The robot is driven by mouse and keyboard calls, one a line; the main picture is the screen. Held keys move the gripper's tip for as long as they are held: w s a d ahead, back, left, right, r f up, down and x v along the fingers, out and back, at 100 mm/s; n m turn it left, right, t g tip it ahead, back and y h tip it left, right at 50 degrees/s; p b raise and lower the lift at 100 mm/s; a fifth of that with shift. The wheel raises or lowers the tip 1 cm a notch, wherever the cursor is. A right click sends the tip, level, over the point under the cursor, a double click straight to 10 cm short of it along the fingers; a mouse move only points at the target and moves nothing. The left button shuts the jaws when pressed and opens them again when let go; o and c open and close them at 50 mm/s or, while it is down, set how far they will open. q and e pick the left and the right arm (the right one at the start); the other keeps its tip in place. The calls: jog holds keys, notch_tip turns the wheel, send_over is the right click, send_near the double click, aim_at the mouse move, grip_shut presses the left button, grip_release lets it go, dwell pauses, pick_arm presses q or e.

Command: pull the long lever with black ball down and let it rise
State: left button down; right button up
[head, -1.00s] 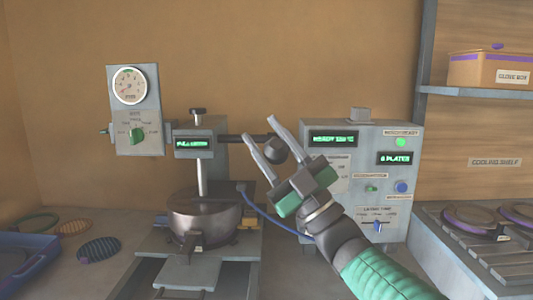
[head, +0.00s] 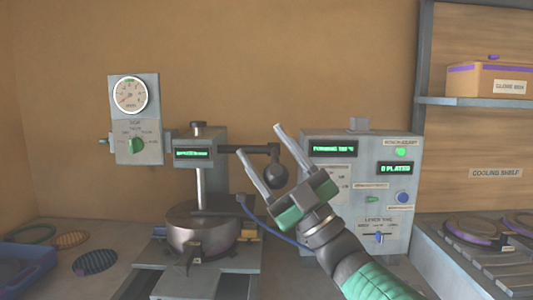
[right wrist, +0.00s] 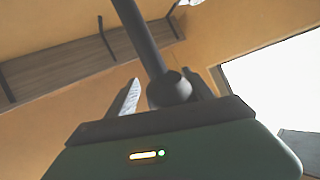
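The long lever (head: 245,150) runs right from the upper part of the grey press (head: 199,153), and its black ball (head: 271,176) hangs at the end, below the lever's level. My right gripper (head: 260,140) is in front of the lever end, with its two fingers apart on either side of the ball. In the right wrist view the ball (right wrist: 169,90) and its dark rod sit between the fingers, with a gap visible at the left finger; contact on the right is unclear. My left gripper is not in view. The round dark plate unit (head: 200,228) sits under the press column.
A grey control box (head: 345,190) with green displays stands close behind my right gripper. A gauge panel (head: 136,140) is at left, with a blue tray (head: 25,265) and round plates below. A cooling shelf rack (head: 480,250) stands at right.

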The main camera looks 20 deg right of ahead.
jog(key=v, duration=1.7)
jog(key=shift+w, duration=0.1)
